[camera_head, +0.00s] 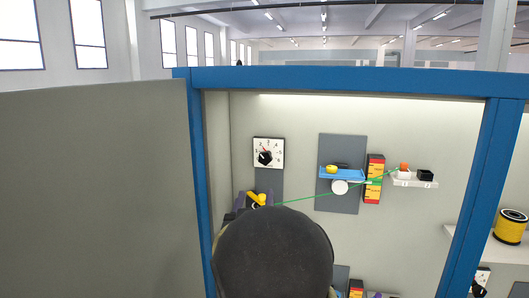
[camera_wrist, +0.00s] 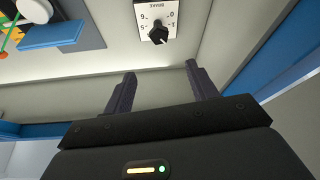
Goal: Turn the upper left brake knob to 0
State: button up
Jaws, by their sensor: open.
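The brake knob (camera_head: 265,157) is black and sits on a square white dial plate (camera_head: 276,145) at the upper left of the back wall. In the wrist view the knob (camera_wrist: 158,36) and its dial plate (camera_wrist: 146,13) show upside down at the top, with numbers and a label. I cannot tell the knob's exact setting. My gripper (camera_wrist: 161,70) is open and empty, its two dark fingers spread below the knob in that picture and apart from it.
A blue frame (camera_head: 340,80) borders the opening, with a grey panel (camera_head: 95,190) at left. Right of the dial are a blue shelf (camera_head: 340,174), a red-yellow block (camera_head: 375,180) and a green cable (camera_head: 315,197). A yellow spool (camera_head: 510,228) stands far right.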

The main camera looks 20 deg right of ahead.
aim_at(264, 156)
jog(key=shift+w, duration=0.1)
jog(key=p+x, duration=0.9)
jog(key=x, duration=0.7)
jog(key=shift+w+d+r, duration=0.2)
jog(key=shift+w+d, duration=0.15)
jog(key=shift+w, duration=0.2)
jog(key=c, duration=0.9)
jog(key=shift+n+b, duration=0.3)
